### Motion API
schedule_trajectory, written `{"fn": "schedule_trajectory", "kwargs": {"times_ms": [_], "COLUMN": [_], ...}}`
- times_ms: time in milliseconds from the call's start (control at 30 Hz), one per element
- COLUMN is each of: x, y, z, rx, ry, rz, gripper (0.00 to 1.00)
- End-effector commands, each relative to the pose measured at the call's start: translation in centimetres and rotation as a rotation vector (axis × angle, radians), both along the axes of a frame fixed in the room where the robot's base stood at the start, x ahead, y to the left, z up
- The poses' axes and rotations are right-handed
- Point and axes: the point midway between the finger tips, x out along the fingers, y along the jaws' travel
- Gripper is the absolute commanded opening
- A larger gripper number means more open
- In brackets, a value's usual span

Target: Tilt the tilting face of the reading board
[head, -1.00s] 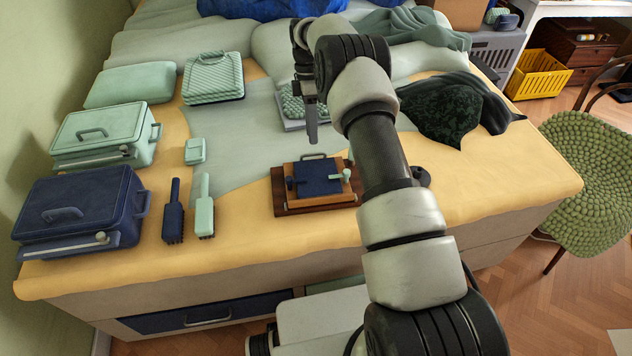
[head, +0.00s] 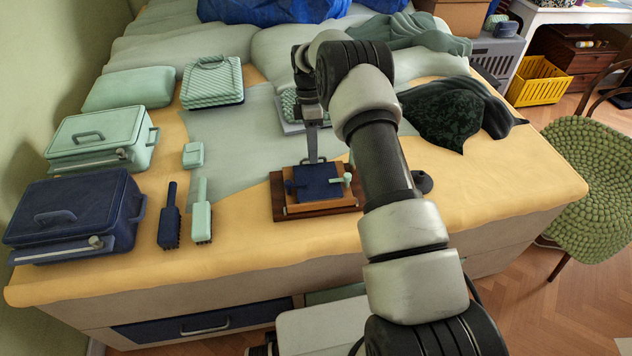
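The reading board has a brown wooden base (head: 279,205) on the bed's front part, right of the two brushes. Its dark blue tilting face (head: 316,184) lies about flat or only slightly inclined on the base; the exact angle is hard to tell. A pale green knob (head: 346,180) shows at the face's right side. My gripper (head: 314,158) points down at the far edge of the face, over where its handle is. The fingertips look very close to that edge; whether they touch it I cannot tell. Only a narrow finger outline shows, so its opening is unclear.
A navy case (head: 70,215), a green case (head: 98,138), a navy brush (head: 169,225) and a green brush (head: 202,220) lie to the left. A dark green cloth (head: 445,115) lies to the right.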

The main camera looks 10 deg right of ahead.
Motion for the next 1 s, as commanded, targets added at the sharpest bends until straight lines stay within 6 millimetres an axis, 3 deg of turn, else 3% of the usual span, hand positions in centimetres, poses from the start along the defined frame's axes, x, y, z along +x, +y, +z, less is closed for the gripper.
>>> {"fn": "schedule_trajectory", "kwargs": {"times_ms": [600, 1000], "x": [-0.5, -0.7], "y": [0.0, 0.0], "z": [1.7, 1.7], "rx": [0.000, 0.000], "ry": [0.002, 0.003], "rz": [-0.001, -0.001], "gripper": [0.00, 0.00]}}
